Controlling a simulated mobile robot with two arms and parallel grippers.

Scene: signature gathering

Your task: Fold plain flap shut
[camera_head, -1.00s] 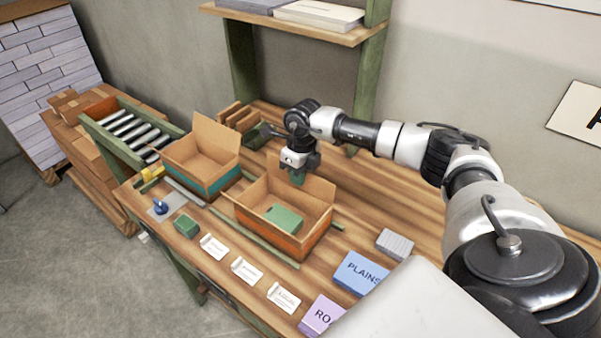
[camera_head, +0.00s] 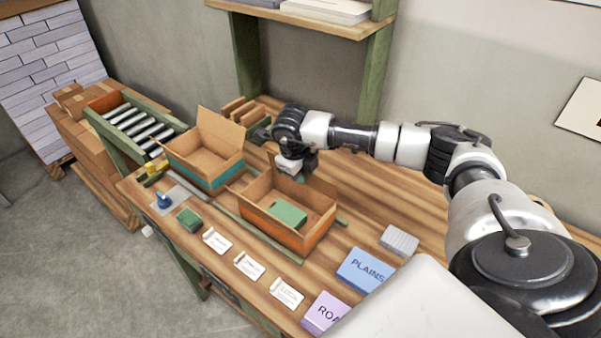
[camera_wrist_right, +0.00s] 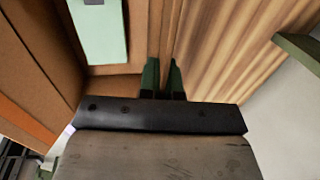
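The open cardboard box with an orange band (camera_head: 290,237) stands on the workbench, with a green block (camera_head: 288,213) inside. Its back flap (camera_head: 315,194) stands up along the far side; I cannot tell its exact tilt. The green block shows there too (camera_wrist_right: 99,35). My left gripper is not in view.
A second open box with a teal band (camera_head: 213,167) stands to the left. A roller conveyor (camera_head: 135,125) is beyond it. White cards (camera_head: 249,266), a blue PLAINS card (camera_head: 364,270) and a purple card (camera_head: 325,313) lie in front. The bench right of the box is mostly clear.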

